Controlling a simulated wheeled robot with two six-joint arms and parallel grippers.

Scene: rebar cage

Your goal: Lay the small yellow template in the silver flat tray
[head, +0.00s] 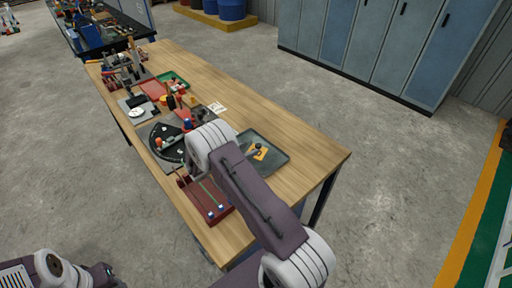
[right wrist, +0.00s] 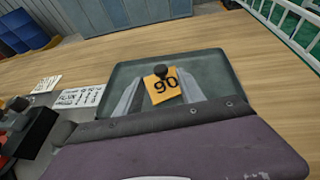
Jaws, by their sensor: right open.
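The small yellow template (head: 260,151), marked 90 with a dark round knob, appears within the outline of the grey flat tray (head: 272,162). In the right wrist view the template (right wrist: 157,92) appears flat against the floor of the tray (right wrist: 218,72). My right gripper (right wrist: 160,78) is open, with one finger on each side of the template and a gap to each. In the head view my right arm hides most of that gripper. My left gripper (head: 106,273) is at the bottom left, away from the table; its jaws are unclear.
The wooden table (head: 310,150) is clear right of the tray. A dark red rack (head: 216,214) with blue-ended rods stands near the front edge. A black fan-shaped board (head: 166,142), a green tray (head: 176,80) and tools crowd the far left. White printed cards (right wrist: 78,97) lie beside the tray.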

